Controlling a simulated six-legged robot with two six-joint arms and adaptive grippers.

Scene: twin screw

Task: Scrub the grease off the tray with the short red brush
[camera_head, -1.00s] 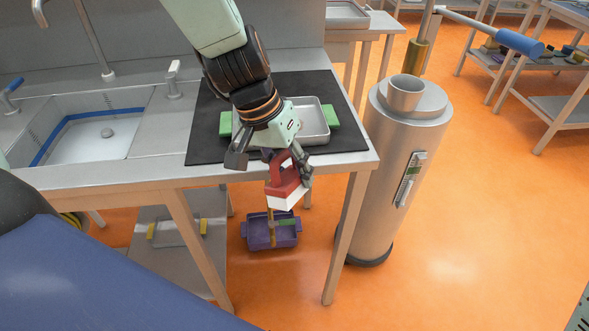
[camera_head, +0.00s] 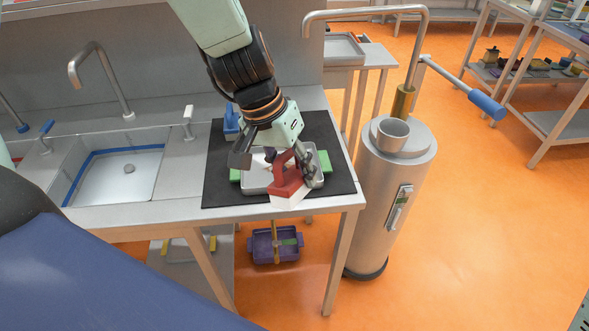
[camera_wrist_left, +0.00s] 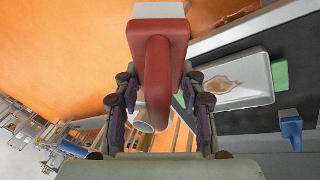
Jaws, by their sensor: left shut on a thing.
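The short red brush (camera_head: 288,183) has a red looped handle and a white bristle block. My left gripper (camera_head: 284,172) is shut on its handle, and the brush also fills the top middle of the left wrist view (camera_wrist_left: 158,55). The grey metal tray (camera_head: 254,187) has green grips at both ends and lies on a black mat (camera_head: 225,194). In the head view the brush overlaps the tray's front right part; contact cannot be told. In the left wrist view a brown grease patch (camera_wrist_left: 222,88) shows on the tray (camera_wrist_left: 262,88), right of the brush. My right gripper is not in view.
A blue-handled object (camera_head: 231,123) stands at the mat's back left. A sink (camera_head: 115,172) is on the left. A steel cylinder with a cup (camera_head: 392,133) on top stands right of the table. A purple tray (camera_head: 262,250) sits low under the table.

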